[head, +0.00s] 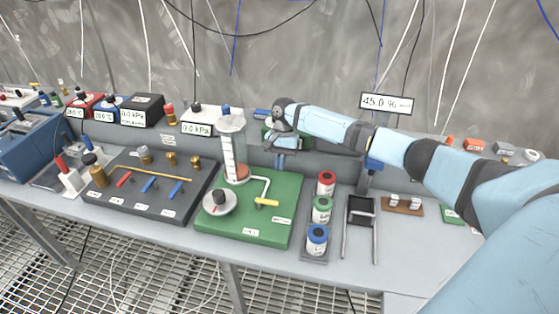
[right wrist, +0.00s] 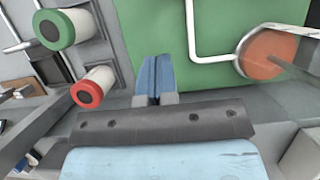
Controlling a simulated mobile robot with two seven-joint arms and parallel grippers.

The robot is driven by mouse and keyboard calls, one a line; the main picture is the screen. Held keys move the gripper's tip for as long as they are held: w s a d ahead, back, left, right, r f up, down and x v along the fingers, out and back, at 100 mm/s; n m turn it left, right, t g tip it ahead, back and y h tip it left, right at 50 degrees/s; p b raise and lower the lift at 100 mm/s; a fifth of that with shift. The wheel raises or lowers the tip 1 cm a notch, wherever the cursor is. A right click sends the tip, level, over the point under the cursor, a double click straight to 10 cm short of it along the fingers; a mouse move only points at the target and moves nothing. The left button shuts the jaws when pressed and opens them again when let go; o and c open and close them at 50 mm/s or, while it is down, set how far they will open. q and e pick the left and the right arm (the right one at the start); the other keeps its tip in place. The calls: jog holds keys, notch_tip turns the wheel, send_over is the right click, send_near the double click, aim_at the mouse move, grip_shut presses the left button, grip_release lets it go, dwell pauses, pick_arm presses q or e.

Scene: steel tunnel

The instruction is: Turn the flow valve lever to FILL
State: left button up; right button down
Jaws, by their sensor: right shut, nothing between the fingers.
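The green board (head: 252,233) on the bench carries a clear upright cylinder (head: 228,150), a white pipe and a yellow lever (head: 267,202) on that pipe. I take the yellow lever for the flow valve lever. A white dial with a dark knob (head: 219,200) is at the board's front left. The board's labels are too small to read. My right gripper (head: 280,152) is above the back of the board, right of the cylinder and apart from the lever. Its blue fingers (right wrist: 158,78) are shut and empty. The lever does not show in the right wrist view. My left gripper is out of view.
Red (head: 326,183), green (head: 322,209) and blue (head: 317,239) capped canisters stand right of the board. A dark panel with small levers (head: 150,190) lies to its left. A 45.0 % display (head: 387,104) stands behind. The space above the board's front is clear.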

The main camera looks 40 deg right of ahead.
jog(key=x, duration=0.6)
jog(key=shift+r, duration=0.1)
jog(key=s+a+p, duration=0.1)
jog(key=s+a, duration=0.1)
jog(key=shift+s+a, duration=0.3)
jog(key=shift+a, duration=0.1)
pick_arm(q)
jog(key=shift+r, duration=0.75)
pick_arm(e)
jog(key=shift+a, duration=0.1)
jog(key=shift+p, duration=0.6)
jog(key=shift+s+a+m, duration=0.1)
jog(key=shift+s+m, duration=0.15)
jog(key=shift+m, duration=0.05)
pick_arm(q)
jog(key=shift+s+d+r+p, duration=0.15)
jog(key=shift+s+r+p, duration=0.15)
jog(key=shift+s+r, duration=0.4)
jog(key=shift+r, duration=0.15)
pick_arm(e)
jog(key=shift+m, duration=0.3)
